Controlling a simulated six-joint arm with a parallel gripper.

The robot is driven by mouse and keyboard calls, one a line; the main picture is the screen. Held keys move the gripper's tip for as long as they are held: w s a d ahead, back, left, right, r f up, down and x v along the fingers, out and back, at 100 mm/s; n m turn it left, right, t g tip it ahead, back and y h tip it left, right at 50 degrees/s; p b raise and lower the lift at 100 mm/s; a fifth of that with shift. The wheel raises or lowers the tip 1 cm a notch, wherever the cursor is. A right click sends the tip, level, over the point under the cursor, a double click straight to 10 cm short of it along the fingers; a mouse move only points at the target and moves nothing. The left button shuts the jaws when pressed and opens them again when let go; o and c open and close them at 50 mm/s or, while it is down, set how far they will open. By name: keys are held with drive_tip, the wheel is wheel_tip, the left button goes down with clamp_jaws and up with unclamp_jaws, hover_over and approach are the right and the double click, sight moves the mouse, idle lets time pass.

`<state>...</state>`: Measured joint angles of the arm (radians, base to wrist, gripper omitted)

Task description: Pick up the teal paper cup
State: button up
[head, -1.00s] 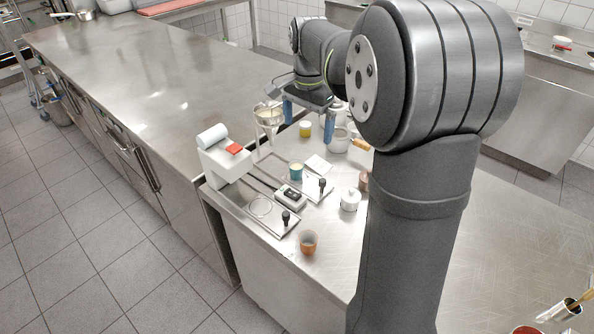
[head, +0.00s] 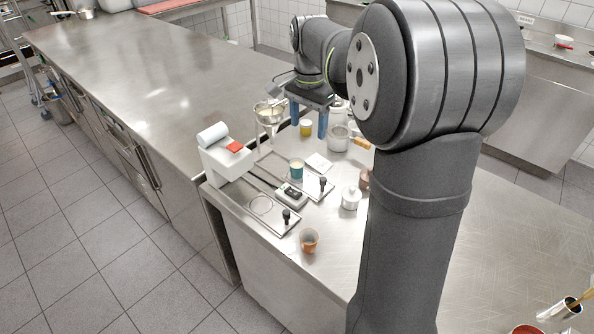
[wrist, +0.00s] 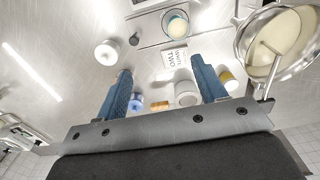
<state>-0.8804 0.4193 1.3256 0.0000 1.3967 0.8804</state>
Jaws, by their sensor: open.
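In the wrist view the teal cup (wrist: 177,25) is at the top, beyond the fingertips, with pale contents inside. My gripper (head: 309,120) has two blue fingers, is open, and hangs above the counter behind the cup in the head view. In the wrist view nothing is held between the fingers of my gripper (wrist: 161,68). The cup is apart from both fingers.
A metal bowl on a stand (head: 268,112) is left of my gripper. A yellow jar (head: 305,128), a pot (head: 338,139), a white lidded jar (head: 350,198) and a brown cup (head: 309,240) stand around. A white card (head: 319,162) lies behind the teal cup.

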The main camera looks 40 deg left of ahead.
drive_tip(key=n, duration=1.9)
hover_over(297, 165)
drive_tip(key=d, duration=0.2)
drive_tip(key=f, duration=1)
drive_tip(key=shift+s+a+f, duration=0.2)
drive_tip(key=shift+s+f, duration=0.15)
drive_tip(key=shift+s+a+f, duration=0.15)
drive_tip(key=shift+f, duration=1.25)
drive_tip(key=shift+s+a+f, duration=0.15)
drive_tip(key=shift+f, duration=1.2)
drive_tip(key=c, duration=1.2)
